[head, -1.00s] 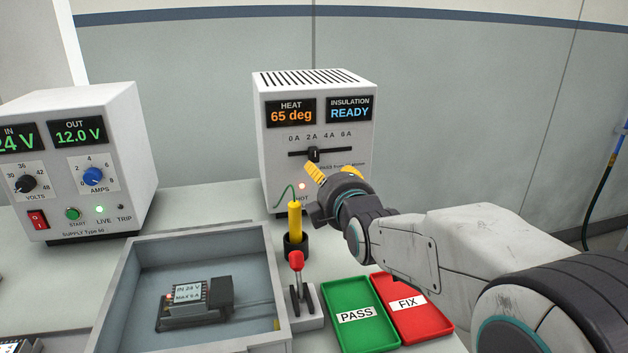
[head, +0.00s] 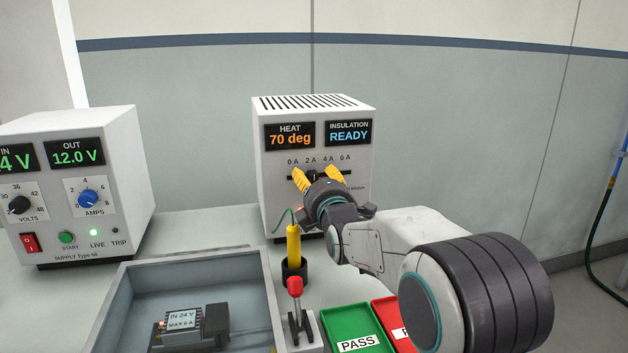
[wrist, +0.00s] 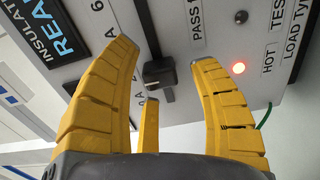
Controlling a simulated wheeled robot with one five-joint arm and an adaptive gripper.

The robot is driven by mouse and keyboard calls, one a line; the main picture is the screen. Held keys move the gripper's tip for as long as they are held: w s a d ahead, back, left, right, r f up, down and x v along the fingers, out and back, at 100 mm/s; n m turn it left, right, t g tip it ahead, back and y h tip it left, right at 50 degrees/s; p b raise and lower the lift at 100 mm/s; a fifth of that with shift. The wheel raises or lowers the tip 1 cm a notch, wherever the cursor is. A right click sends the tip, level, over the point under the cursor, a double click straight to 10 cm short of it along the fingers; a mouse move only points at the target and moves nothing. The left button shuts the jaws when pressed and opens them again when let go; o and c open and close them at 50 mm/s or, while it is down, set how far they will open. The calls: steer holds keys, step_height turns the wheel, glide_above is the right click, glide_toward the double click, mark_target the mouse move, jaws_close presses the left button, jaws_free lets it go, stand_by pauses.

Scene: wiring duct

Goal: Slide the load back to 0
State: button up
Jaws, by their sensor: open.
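The load slider's black knob (head: 314,176) sits in a slot on the white load box (head: 262,150), about under the 2 A mark. In the wrist view the knob (wrist: 160,73) stands out from the dark slot (wrist: 148,30), between my two main yellow fingers. My gripper (head: 318,175) is open in front of the box, one fingertip on each side of the knob. Gaps show between the knob and the fingers in the wrist view. My gripper partly hides the slot and the panel's lower part in the head view.
The displays (head: 290,137) read 70 deg and READY. A red HOT lamp (wrist: 238,68) is lit. A yellow probe (head: 294,245) in a black holder and a red-tipped lever (head: 295,288) stand below. A grey tray (head: 120,290), supply box (head: 140,170) and green PASS tray (head: 345,318) are near.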

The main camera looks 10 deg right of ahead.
steer(key=shift+w, duration=0.25)
steer(key=shift+o, duration=0.2)
steer(key=shift+r, duration=0.1)
jaws_close()
